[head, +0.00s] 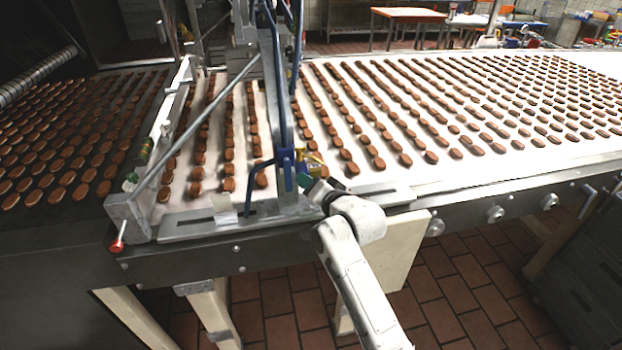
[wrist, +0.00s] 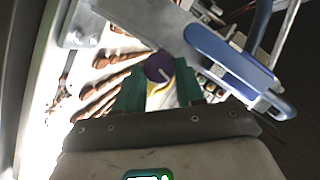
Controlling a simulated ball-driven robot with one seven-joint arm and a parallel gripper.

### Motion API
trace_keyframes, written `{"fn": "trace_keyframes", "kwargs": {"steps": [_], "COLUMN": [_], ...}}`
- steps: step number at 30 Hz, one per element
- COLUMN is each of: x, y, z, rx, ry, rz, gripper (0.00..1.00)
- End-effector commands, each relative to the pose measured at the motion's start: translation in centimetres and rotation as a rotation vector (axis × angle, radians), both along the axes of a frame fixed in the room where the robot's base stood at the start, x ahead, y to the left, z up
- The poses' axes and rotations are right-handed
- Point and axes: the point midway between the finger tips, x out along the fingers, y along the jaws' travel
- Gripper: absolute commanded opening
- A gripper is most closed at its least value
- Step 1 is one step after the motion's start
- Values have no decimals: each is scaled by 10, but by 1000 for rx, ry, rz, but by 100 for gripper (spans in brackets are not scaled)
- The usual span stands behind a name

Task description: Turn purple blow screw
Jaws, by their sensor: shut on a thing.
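The purple blow screw (wrist: 159,67) shows in the wrist view as a round purple cap with a pale line on it, above a yellow and white part. My gripper (wrist: 160,82) has its green fingers on both sides of it and is shut on it. In the head view my gripper (head: 316,176) is at the blue upright over the front edge of the conveyor, by a small yellow part (head: 310,163). The screw itself is too small to make out in the head view.
A blue handle (wrist: 232,58) lies close to the right of my fingers in the wrist view. A metal plate (wrist: 140,18) is beside it. The white conveyor (head: 440,182) carries many rows of brown biscuits. A red knob (head: 117,245) sits at the left front.

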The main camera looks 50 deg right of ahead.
Motion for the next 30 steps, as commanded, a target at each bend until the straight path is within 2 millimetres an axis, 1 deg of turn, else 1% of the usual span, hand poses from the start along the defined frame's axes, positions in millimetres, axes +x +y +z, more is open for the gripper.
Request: {"fn": "trace_keyframes", "kwargs": {"steps": [9, 18, 24, 30], "x": [2, 3, 4, 4], "y": [4, 6, 6, 7], "z": [0, 1, 1, 1], "rx": [-247, -448, -537, -588], "ry": [172, 307, 368, 402], "rz": [4, 2, 3, 3], "gripper": [7, 7, 7, 7]}}
